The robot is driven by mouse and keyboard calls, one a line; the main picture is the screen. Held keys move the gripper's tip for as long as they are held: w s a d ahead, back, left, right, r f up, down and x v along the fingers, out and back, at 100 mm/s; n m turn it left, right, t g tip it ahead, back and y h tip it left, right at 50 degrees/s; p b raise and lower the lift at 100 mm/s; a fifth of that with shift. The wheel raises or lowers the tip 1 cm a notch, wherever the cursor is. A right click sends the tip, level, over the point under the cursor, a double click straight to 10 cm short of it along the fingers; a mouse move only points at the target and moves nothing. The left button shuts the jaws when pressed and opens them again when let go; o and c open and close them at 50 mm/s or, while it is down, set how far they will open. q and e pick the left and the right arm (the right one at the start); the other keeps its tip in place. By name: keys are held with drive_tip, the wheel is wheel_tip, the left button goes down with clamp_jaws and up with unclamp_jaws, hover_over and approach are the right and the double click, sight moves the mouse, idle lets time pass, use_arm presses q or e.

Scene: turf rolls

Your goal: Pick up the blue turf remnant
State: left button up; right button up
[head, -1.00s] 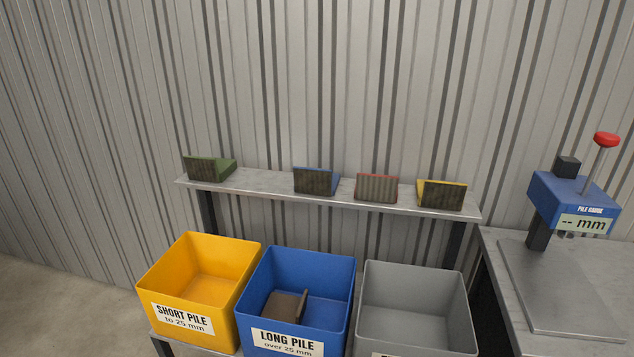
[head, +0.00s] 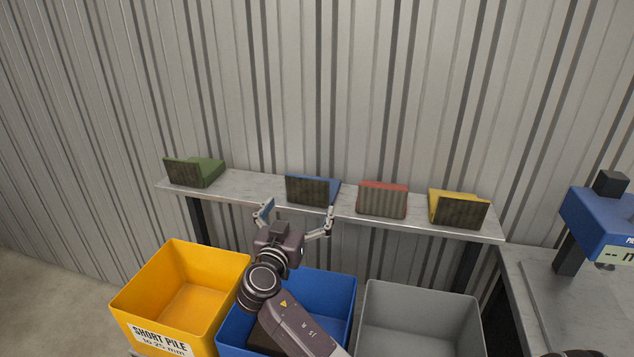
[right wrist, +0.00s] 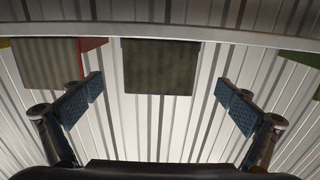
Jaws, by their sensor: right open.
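The blue turf remnant (head: 313,190) stands on the shelf, second from the left, with its dark pile side facing me and blue backing along its top. It also shows in the middle of the right wrist view (right wrist: 160,67), which looks upside down, as a dark rectangle. My right gripper (head: 299,212) is open and empty in front of the shelf, just short of the blue remnant and apart from it. In the right wrist view, its two fingers (right wrist: 160,92) are spread to either side of the remnant. My left gripper is not in view.
The shelf (head: 255,187) also holds green (head: 195,171), red (head: 382,200) and yellow (head: 458,209) remnants. Below are yellow (head: 130,300), blue (head: 345,300) and grey (head: 420,290) bins; a brown piece lies in the blue one. A blue pile gauge (head: 600,220) stands right.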

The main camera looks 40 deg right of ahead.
sight(307, 190)
drive_tip(key=shift+w+d+r+p, duration=0.35)
drive_tip(key=shift+w+d, duration=0.1)
drive_tip(key=shift+d, duration=0.1)
drive_tip(key=shift+w+d+r+p, duration=0.25)
drive_tip(key=shift+w+d+p, duration=0.1)
drive_tip(key=shift+w+d, duration=0.15)
drive_tip(key=p+x, duration=0.1)
drive_tip(key=x, duration=0.1)
drive_tip(key=shift+w+d, duration=0.15)
drive_tip(key=shift+d, duration=0.1)
drive_tip(key=shift+w+d, duration=0.4)
drive_tip(key=shift+d, duration=0.1)
drive_tip(key=shift+f, duration=0.1)
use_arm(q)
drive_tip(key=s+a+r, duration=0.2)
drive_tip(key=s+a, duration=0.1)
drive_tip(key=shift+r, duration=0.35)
use_arm(e)
drive_tip(key=c, duration=1.1)
